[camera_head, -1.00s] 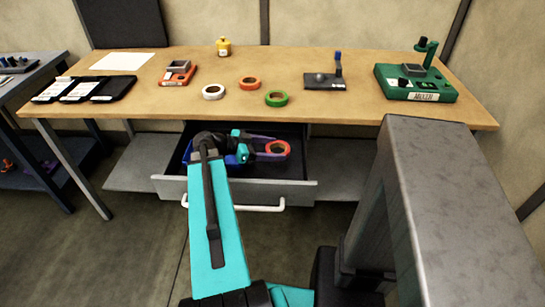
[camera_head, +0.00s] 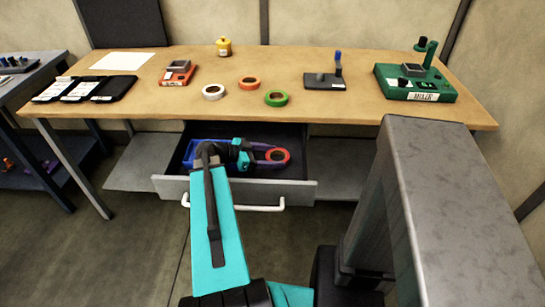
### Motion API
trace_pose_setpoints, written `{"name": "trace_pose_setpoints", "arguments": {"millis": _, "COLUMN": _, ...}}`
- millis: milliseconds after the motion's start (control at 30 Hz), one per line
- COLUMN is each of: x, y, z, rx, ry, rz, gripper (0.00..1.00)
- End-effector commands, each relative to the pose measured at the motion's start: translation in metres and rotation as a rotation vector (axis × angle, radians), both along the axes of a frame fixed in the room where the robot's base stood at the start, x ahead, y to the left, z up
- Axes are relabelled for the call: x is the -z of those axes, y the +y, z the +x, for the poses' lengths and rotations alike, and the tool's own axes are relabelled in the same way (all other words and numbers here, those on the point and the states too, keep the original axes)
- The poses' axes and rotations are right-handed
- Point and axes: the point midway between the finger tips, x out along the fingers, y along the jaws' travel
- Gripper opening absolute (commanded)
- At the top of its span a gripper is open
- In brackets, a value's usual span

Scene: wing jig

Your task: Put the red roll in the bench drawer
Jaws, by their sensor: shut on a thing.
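The bench drawer (camera_head: 297,188) is pulled open under the wooden bench. My gripper (camera_head: 270,154) is inside the drawer opening, shut on the red roll (camera_head: 284,157). The roll is a red ring with a brown core, at the right end of the fingers. It looks low in the drawer; I cannot tell whether it touches the drawer floor. A blue bin (camera_head: 190,152) sits in the drawer's left part, partly hidden by my arm.
On the bench top (camera_head: 340,110) are a white roll (camera_head: 213,91), an orange roll (camera_head: 249,83) and a green roll (camera_head: 276,98). A green fixture (camera_head: 415,84) stands at right. The white drawer handle (camera_head: 262,207) sticks out in front.

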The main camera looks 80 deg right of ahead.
Motion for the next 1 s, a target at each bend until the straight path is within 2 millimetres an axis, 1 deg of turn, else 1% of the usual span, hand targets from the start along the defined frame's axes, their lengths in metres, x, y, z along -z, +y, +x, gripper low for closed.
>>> {"name": "trace_pose_setpoints", "arguments": {"millis": 233, "x": 0.002, "y": 0.0, "z": 0.0, "rx": 0.0, "ry": 0.0, "rz": 0.0, "gripper": 0.42}}
{"name": "trace_pose_setpoints", "arguments": {"millis": 267, "x": 0.002, "y": 0.0, "z": 0.0, "rx": 0.0, "ry": 0.0, "rz": 0.0, "gripper": 0.68}}
{"name": "trace_pose_setpoints", "arguments": {"millis": 300, "x": 0.001, "y": 0.0, "z": 0.0, "rx": 0.0, "ry": 0.0, "rz": 0.0, "gripper": 0.75}}
{"name": "trace_pose_setpoints", "arguments": {"millis": 367, "x": 0.001, "y": 0.0, "z": 0.0, "rx": 0.0, "ry": 0.0, "rz": 0.0, "gripper": 0.83}}
{"name": "trace_pose_setpoints", "arguments": {"millis": 833, "x": -0.001, "y": 0.0, "z": 0.0, "rx": 0.001, "ry": 0.0, "rz": 0.0, "gripper": 0.83}}
{"name": "trace_pose_setpoints", "arguments": {"millis": 1000, "x": -0.005, "y": 0.006, "z": 0.011, "rx": -0.001, "ry": -0.001, "rz": -0.001, "gripper": 0.83}}
